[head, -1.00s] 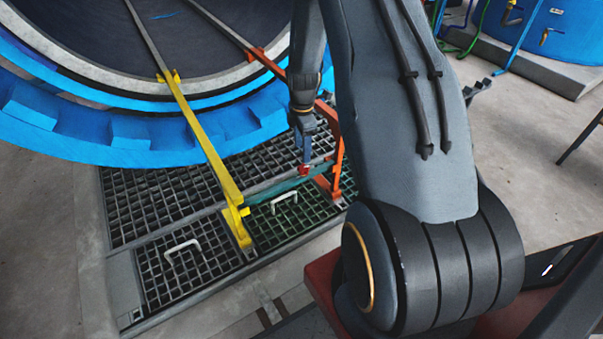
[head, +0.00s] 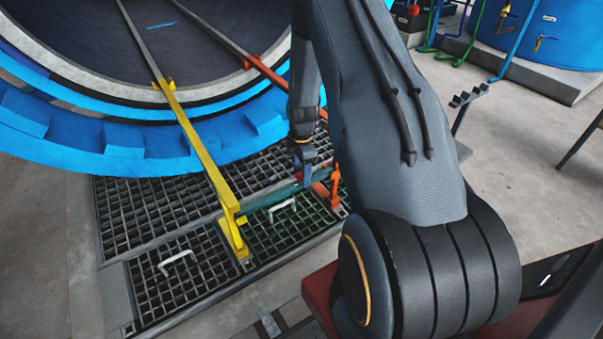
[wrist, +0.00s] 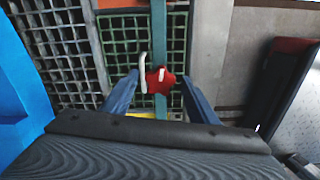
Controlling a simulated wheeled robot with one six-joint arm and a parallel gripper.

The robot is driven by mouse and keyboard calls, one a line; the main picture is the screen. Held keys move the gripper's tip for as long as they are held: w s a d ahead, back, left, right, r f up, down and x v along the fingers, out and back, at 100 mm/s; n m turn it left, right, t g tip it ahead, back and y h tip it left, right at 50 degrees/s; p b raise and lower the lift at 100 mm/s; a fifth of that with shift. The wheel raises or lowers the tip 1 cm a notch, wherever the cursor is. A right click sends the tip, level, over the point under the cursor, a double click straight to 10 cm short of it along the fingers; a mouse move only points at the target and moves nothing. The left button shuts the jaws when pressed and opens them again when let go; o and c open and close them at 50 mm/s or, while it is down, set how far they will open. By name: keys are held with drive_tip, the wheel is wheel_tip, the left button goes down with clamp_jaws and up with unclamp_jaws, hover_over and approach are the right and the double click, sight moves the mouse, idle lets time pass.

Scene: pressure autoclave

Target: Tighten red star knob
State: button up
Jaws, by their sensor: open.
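The red star knob (wrist: 160,81) sits on a teal bar (wrist: 160,40), with a pale mark on its face. In the wrist view it shows between the two blue fingers of my gripper (wrist: 159,77), with a gap on each side. I cannot tell whether the fingertips are level with the knob or still above it. In the head view my gripper (head: 304,174) points down at the teal bar, and only a small bit of red shows by its fingers. My gripper is open and holds nothing.
A yellow rail (head: 200,150) and an orange rail (head: 270,74) run down from the blue round vessel opening (head: 125,135). Dark floor grating (head: 150,215) with white handles (head: 178,263) lies below. Open concrete floor (head: 535,170) is to the right.

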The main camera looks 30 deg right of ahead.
drive_tip(key=shift+c, duration=0.5)
drive_tip(key=c, duration=1)
